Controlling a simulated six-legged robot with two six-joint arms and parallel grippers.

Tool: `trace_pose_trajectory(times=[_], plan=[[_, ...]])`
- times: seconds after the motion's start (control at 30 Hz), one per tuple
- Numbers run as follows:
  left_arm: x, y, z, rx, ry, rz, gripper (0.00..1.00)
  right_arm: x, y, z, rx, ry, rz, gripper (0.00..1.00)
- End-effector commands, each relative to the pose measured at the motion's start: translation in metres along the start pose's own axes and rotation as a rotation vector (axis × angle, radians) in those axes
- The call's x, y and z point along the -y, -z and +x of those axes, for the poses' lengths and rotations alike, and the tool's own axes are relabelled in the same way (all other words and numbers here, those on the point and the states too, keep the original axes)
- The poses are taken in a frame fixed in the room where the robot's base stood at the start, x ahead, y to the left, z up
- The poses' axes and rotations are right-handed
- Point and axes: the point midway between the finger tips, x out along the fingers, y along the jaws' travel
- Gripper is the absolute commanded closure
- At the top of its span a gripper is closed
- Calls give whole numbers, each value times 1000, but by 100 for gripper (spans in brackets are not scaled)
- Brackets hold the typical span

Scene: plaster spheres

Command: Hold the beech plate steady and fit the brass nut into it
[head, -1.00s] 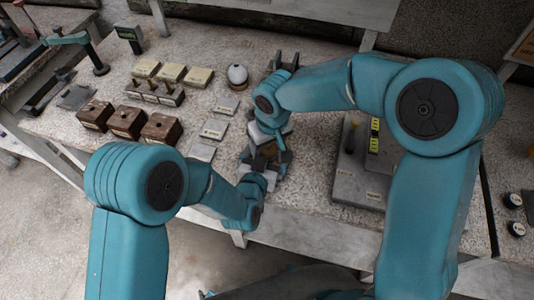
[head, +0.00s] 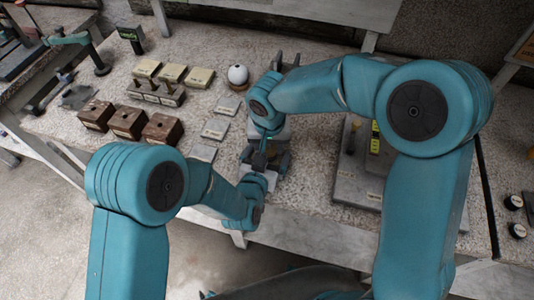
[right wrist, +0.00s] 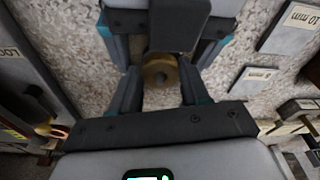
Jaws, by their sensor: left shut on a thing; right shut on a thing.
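In the right wrist view, a round brass-coloured ring, the brass nut (right wrist: 160,71), sits between the fingertips of my right gripper (right wrist: 160,84), which is shut on it. My left gripper (right wrist: 165,42) reaches in from the top of that view, its teal-edged fingers close around the same spot. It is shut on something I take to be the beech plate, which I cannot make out. In the head view, my right gripper (head: 266,143) points down just above my left gripper (head: 268,163). Their dark jaws overlap and hide both parts. I cannot tell whether nut and plate touch.
A white sphere (head: 238,75) stands behind, left of the right wrist. Wooden blocks (head: 127,122), cream blocks (head: 172,73) and several grey labelled plates (head: 215,129) lie to the left. A grey labelled tray (head: 357,190) is on the right. The table's front edge is close.

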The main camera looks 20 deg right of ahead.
Motion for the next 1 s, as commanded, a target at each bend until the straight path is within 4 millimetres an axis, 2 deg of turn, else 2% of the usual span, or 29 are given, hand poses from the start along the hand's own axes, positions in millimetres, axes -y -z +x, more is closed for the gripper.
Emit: trace_pose_trajectory(times=[0.4,0.5,0.6,0.8,0.83,0.9,1.0], plan=[[3,-3,-1,9,9,-4,31,-4,3,0,-7,-124,764,90],[4,-4,-1,10,10,-5,30,-4,3,0,-7,-146,902,90],[4,-4,-1,10,10,-5,30,-4,2,0,-7,-154,962,90],[4,-4,-1,10,11,-5,30,-5,2,1,-6,-158,967,90],[4,-4,-1,10,11,-5,30,-5,1,1,-5,-158,967,48],[4,-4,-1,10,11,-5,30,-5,1,1,-4,-159,967,25],[3,-4,-1,9,9,-4,31,-4,1,1,-3,-157,965,25]])
